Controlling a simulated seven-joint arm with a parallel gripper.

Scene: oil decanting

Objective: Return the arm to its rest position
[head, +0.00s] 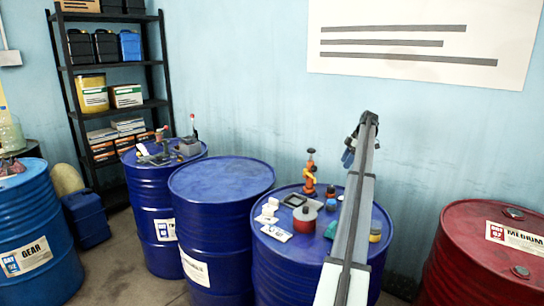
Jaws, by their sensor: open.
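My arm rises from the bottom right of the head view, in front of the right blue drum (275,262), up to a joint against the wall. My gripper (348,158) shows small and dark just left of that joint, well above the drum top. It is open, with nothing seen between its fingers. The fingers are partly hidden by the arm.
The middle blue drum (220,180) has a bare top. A further blue drum (165,205) carries small tools. A blue gear drum (35,240) stands left and a red drum (480,250) right. A black shelf (115,67) stands behind. The air around my gripper looks clear.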

